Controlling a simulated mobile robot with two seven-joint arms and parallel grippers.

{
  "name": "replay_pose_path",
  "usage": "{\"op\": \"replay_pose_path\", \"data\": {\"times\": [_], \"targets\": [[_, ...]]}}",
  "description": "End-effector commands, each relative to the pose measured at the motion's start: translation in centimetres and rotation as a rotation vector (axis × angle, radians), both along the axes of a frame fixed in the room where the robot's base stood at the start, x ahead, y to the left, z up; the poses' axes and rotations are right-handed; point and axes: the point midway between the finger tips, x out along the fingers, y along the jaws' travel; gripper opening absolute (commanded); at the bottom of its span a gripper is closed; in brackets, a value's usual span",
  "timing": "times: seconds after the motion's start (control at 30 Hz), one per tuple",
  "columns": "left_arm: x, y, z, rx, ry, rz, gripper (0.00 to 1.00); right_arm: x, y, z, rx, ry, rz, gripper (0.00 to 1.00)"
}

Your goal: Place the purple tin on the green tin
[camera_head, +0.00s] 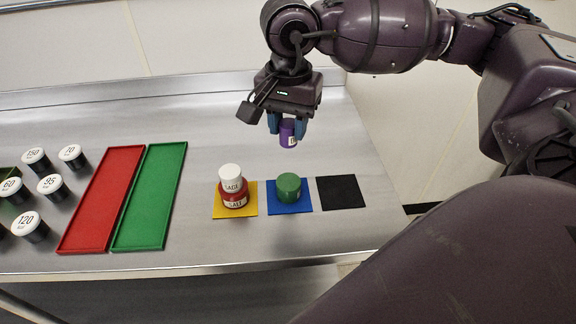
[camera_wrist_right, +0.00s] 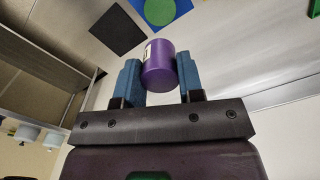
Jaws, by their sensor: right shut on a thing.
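The purple tin (camera_head: 288,134) is held between the blue fingers of my right gripper (camera_head: 287,126), above the counter. The tin also shows in the right wrist view (camera_wrist_right: 160,68), between both fingers of the gripper (camera_wrist_right: 160,84). The green tin (camera_head: 289,186) stands on the blue mat (camera_head: 299,207), below and apart from the held tin in the head view. In the wrist view the green tin (camera_wrist_right: 160,10) is at the top edge, on the blue mat (camera_wrist_right: 184,7). My left gripper is not in view.
A white-topped tin (camera_head: 231,171) sits on a red tin (camera_head: 234,192) on the yellow mat (camera_head: 248,207). The black mat (camera_head: 341,192) is empty. A red tray (camera_head: 100,200) and a green tray (camera_head: 150,200) lie left, beside several white-lidded jars (camera_head: 50,186). The counter's front edge (camera_head: 200,270) is close.

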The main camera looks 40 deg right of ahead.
Motion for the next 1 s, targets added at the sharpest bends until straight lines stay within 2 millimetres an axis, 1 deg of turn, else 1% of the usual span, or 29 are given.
{"op": "replay_pose_path", "data": {"times": [0.03,0.1,0.2,0.3,0.57,0.8,0.87,1.0], "targets": [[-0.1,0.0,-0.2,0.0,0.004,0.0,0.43,-0.1,0.0,-1.3,0.0,0.006,0.0,0.11],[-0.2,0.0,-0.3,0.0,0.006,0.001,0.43,-0.1,0.0,-2.8,0.0,0.005,0.0,0.11],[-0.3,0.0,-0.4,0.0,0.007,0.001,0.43,0.0,0.0,-4.5,0.0,0.004,-0.001,0.11],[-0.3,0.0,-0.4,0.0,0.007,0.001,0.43,0.0,0.0,-5.6,0.0,0.002,-0.001,0.11],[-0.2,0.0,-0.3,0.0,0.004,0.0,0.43,0.0,0.0,-7.1,0.0,0.001,-0.001,0.11],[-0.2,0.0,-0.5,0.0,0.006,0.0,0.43,0.0,0.0,-10.2,0.0,0.001,-0.001,0.11],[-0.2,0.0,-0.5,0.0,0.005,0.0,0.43,0.0,0.0,-10.5,0.0,0.0,-0.001,0.11],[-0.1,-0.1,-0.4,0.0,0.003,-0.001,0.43,0.0,0.0,-10.4,0.0,-0.001,-0.001,0.11]]}}
